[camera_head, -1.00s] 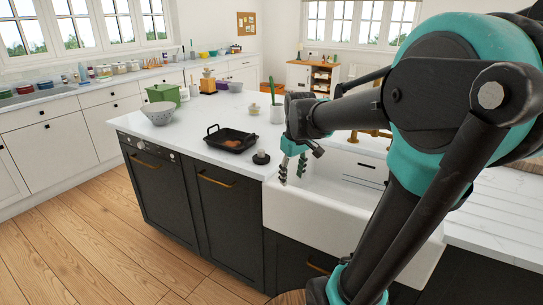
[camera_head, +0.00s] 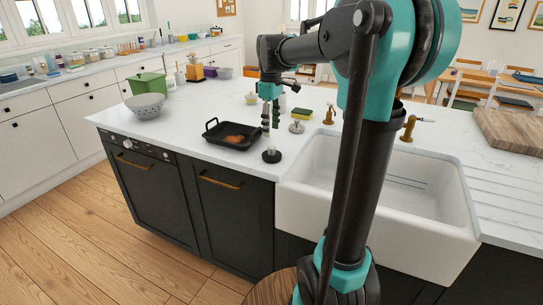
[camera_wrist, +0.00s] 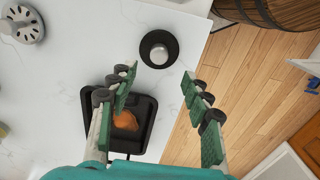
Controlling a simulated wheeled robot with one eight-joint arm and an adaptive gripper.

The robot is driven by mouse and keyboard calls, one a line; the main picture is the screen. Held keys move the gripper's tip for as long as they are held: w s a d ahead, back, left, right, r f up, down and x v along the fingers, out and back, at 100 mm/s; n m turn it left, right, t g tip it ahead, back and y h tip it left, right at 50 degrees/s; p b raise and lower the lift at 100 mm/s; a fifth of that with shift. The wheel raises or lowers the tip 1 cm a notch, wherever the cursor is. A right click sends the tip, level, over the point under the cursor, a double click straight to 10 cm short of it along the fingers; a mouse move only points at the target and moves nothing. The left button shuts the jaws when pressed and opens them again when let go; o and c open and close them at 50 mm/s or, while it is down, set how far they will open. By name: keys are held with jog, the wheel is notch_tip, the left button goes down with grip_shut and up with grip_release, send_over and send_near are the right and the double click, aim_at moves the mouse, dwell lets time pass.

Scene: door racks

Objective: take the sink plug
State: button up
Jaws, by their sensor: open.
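A round black plug with a grey knob, which looks like the sink plug (camera_head: 272,156), sits on the white counter near its front edge, left of the sink. It shows in the wrist view (camera_wrist: 159,49), upright and uncovered, just beyond my fingertips. My gripper (camera_head: 270,128) points down above the plug and looks apart from it. In the wrist view my gripper (camera_wrist: 158,76) is open with nothing between its fingers, and the plug lies ahead of the gap.
A black pan (camera_head: 231,134) with brown food lies close on the left, partly under one finger in the wrist view. A silver strainer (camera_wrist: 21,24) stands behind. The white sink (camera_head: 300,195) is to the right. A yellow-green sponge (camera_head: 302,114) and brass tap (camera_head: 409,128) stand further back.

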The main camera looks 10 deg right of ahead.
aim_at(272, 147)
jog(key=shift+d+f, duration=0.15)
jog(key=shift+f, duration=4.2)
grip_shut()
